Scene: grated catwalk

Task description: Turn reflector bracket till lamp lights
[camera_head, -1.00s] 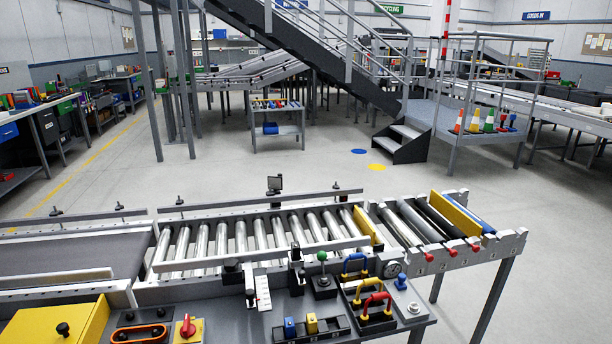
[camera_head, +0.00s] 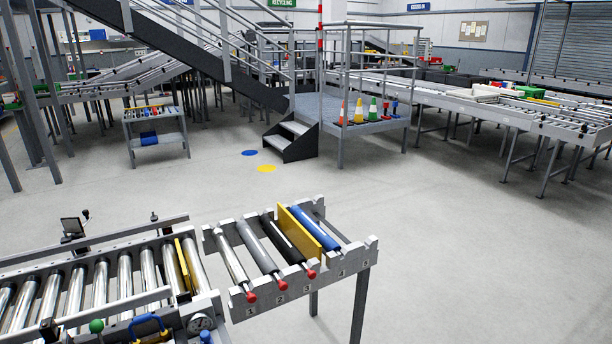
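Neither of my grippers is in view. A small dark square plate on a post (camera_head: 73,228) stands at the far rail of the roller conveyor, at the left. It may be the reflector bracket, but I cannot tell for sure. A small dark fitting (camera_head: 154,217) stands on the same rail, farther right. I cannot make out a lamp or whether one is lit. A green ball knob (camera_head: 96,326) and a blue handle (camera_head: 146,324) show at the bottom edge, partly cut off.
Open grey floor lies beyond and to the right.

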